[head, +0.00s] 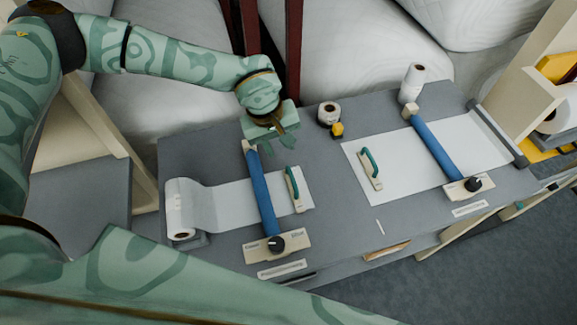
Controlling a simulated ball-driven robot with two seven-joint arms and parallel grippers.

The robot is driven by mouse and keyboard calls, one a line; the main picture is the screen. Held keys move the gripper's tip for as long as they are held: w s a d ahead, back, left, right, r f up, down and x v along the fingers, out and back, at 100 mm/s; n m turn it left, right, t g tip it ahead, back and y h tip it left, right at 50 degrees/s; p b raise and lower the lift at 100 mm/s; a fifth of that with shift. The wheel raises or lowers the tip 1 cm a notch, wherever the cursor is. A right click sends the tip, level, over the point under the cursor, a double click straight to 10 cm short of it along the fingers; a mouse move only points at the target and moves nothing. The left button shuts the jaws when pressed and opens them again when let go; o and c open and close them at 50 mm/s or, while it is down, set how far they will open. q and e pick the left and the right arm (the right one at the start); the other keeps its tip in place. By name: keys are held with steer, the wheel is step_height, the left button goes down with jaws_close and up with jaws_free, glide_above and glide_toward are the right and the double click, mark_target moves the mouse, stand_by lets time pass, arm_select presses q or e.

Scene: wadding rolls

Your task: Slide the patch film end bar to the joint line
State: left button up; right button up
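Two film end bars with green handles lie on the grey bench. One (299,190) is at the free end of the narrow white film (235,204) on the left. The other (370,170) is at the left end of the wide white sheet (405,172). I cannot read the labels to tell which film is the patch film. A short white mark (380,227) shows on the bench between the stations; I cannot tell if it is the joint line. My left gripper (279,142) is open and empty, above the bench's back part, behind the left bar and apart from it. My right gripper is out of view.
Blue bars (263,190) and (435,147) cross the films, with black-knobbed plates (278,245) and (463,188) at their front ends. A white roll (180,208) feeds the left film. Small rolls (329,112) and (411,83) and a yellow item (337,130) stand behind.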

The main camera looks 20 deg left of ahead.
mark_target(292, 177)
arm_select(q)
steer(key=f, duration=0.4)
steer(key=w+d+f, duration=0.1)
steer(key=f, duration=0.4)
steer(key=d+f, duration=0.1)
steer(key=f, duration=0.3)
steer(key=shift+w+d+f+b, duration=0.15)
steer(key=shift+w+f+b, duration=0.15)
steer(key=shift+f, duration=0.1)
steer(key=shift+c, duration=0.2)
jaws_close()
